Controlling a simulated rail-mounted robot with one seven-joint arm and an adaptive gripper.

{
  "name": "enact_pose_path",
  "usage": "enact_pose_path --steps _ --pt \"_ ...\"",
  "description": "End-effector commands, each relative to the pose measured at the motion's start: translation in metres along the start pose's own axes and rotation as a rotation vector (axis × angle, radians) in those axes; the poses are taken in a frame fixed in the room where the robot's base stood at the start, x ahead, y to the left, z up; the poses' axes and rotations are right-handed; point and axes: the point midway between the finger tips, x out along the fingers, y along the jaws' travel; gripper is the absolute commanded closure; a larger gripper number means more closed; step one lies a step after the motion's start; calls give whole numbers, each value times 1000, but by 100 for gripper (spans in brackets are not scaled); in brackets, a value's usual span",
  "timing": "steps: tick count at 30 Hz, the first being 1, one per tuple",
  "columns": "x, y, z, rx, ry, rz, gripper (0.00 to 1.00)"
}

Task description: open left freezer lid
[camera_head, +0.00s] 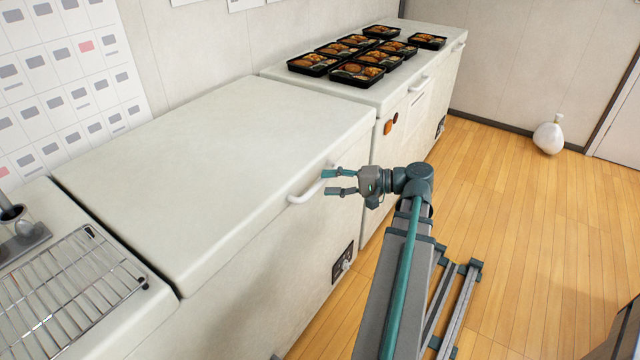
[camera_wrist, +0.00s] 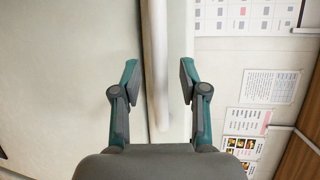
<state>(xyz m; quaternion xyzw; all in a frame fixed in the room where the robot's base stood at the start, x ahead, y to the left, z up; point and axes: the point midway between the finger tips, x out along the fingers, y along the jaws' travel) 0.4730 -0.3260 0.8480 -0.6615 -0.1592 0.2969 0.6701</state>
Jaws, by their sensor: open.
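The left freezer lid (camera_head: 210,150) is a wide, pale, flat lid, lying shut on its white freezer body (camera_head: 285,265). A white bar handle (camera_head: 301,197) sticks out from the lid's front edge. My gripper (camera_head: 326,181) is open at the right part of this handle, pointing toward the freezer. In the wrist view the handle (camera_wrist: 154,45) runs lengthwise between the two spread fingers of my gripper (camera_wrist: 158,77), with gaps on both sides. Whether the handle is fully inside the jaws in depth I cannot tell.
A second freezer (camera_head: 420,105) to the right carries several black bento trays (camera_head: 357,73) on top. A wire rack (camera_head: 65,290) lies on a counter at the lower left. A white bag (camera_head: 548,137) sits on the wooden floor. The left lid's top is bare.

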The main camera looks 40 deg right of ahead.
Motion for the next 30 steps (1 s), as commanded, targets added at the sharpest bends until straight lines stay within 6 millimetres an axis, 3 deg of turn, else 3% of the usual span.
enact_pose_path --steps 6,18,26,30 --pt "26 1 0 1 -1 1 57" --pt "32 0 0 1 0 1 57" --pt "32 0 0 0 0 1 98" --pt "32 0 0 0 0 1 100"
